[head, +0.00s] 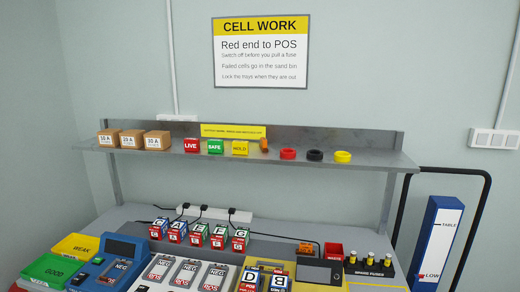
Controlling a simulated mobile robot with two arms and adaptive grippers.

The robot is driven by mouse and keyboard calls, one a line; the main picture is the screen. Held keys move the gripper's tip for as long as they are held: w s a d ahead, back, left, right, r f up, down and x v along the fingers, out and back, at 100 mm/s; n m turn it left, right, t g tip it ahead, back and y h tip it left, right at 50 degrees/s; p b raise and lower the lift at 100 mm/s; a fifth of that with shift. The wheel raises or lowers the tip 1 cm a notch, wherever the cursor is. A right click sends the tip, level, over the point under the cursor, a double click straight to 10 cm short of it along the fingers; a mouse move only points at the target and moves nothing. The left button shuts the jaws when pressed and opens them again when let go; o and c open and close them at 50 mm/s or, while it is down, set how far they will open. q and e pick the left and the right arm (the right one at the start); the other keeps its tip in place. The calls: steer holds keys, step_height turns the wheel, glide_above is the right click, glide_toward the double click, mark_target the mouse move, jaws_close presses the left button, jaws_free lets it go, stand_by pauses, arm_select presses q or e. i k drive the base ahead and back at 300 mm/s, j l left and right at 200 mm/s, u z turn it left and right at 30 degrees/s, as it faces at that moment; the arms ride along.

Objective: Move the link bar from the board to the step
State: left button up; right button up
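I cannot make out a link bar for certain in the head view. The board and the step are not clearly identifiable either. A small orange piece (264,145) stands on the shelf, and an orange block (306,248) sits at the back of the bench; both are too small to tell what they are. At the bottom edge, lettered blocks D (250,279) and B (278,281) stand by a yellow-edged surface, cut off by the frame. Neither of my grippers is in view.
A metal shelf (350,158) spans the bench, carrying boxes, coloured blocks and rings. Below are several lettered blocks, grey cells (186,273), a yellow bin (76,246), a green bin (48,270) and a fuse rack (368,270). A blue-white column (437,238) stands right.

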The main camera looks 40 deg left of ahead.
mark_target(282, 251)
steer(key=j+u, duration=0.3)
steer(key=i+j+u, duration=0.1)
steer(key=j+u, duration=0.2)
steer(key=j, duration=0.15)
steer(key=i+j+u, duration=0.1)
steer(key=j+u, duration=0.2)
steer(key=i+j+u, duration=0.15)
steer(key=j+u, duration=0.15)
steer(key=i+j+u, duration=0.3)
steer(key=j, duration=0.15)
steer(key=k, duration=0.1)
